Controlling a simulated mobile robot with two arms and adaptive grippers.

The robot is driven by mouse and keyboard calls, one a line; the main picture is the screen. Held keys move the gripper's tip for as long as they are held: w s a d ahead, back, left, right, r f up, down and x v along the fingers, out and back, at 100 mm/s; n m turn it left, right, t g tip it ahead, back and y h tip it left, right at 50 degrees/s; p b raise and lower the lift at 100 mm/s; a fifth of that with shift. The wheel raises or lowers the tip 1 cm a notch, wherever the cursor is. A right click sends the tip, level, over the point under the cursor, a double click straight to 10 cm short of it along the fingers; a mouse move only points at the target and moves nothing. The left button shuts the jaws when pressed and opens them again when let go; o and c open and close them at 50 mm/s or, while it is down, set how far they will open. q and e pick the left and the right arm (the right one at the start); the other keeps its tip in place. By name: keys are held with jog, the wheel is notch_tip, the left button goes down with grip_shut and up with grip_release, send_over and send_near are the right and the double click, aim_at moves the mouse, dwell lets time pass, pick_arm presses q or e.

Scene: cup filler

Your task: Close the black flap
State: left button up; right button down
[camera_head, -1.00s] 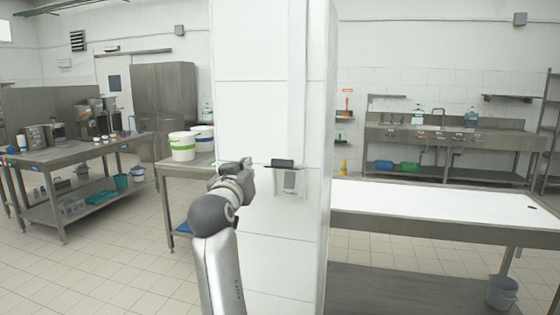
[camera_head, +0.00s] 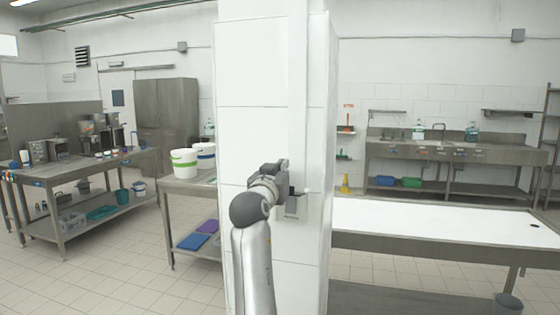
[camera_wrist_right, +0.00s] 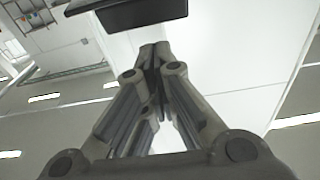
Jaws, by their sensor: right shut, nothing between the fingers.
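The black flap (camera_head: 299,190) sits at the top of a small grey wall box (camera_head: 292,210) on the white tiled pillar. The flap sticks out from the box; its exact angle is hard to tell. My right gripper (camera_head: 284,166) is shut and empty, just above and left of the flap, and its wrist covers part of the box. In the right wrist view, my shut fingertips (camera_wrist_right: 155,48) are close below the dark flap (camera_wrist_right: 145,14) in the picture. I cannot tell whether they touch. My left gripper is out of view.
The pillar (camera_head: 262,65) stands right behind the gripper. A white-topped table (camera_head: 430,218) is on the right. White tubs (camera_head: 184,163) stand on a steel table to the left. A yellow cone (camera_head: 345,184) is behind the pillar. Open floor lies at the left.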

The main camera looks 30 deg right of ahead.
jog(key=shift+s+a+f, duration=0.2)
jog(key=shift+f, duration=0.55)
jog(key=shift+s+a+f+b, duration=0.15)
jog(key=shift+f+b, duration=0.1)
jog(key=shift+b, duration=0.55)
jog(key=shift+f+t+h+b, duration=0.1)
jog(key=shift+t+h+b, duration=0.2)
jog(key=shift+b, duration=0.15)
